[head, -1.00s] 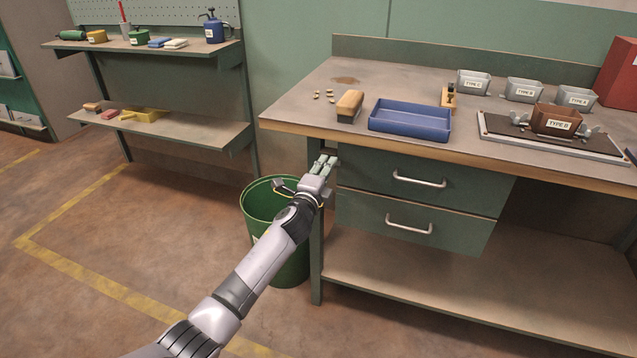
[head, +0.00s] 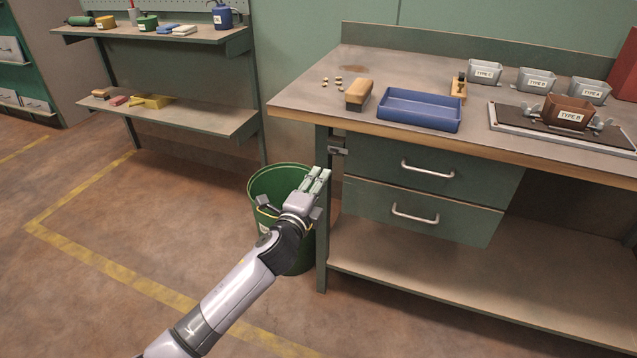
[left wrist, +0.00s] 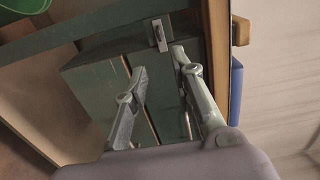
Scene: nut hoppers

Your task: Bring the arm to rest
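My left arm reaches in from the bottom of the head view. My left gripper (head: 319,173) is in front of the bench's left front leg, below the tabletop and partly over the green bin (head: 262,182). Its two fingers are apart with nothing between them. In the left wrist view my left gripper (left wrist: 159,60) shows a clear gap between the fingers, with the green drawer unit (left wrist: 95,85) behind them. My right gripper is in neither view.
The workbench (head: 300,103) holds a brush (head: 358,94), a blue tray (head: 419,109), several small nuts, grey hoppers and a brown hopper (head: 568,111) labelled TYPE B. A shelf (head: 200,117) stands at the left. Open floor (head: 150,225) lies left of the bin.

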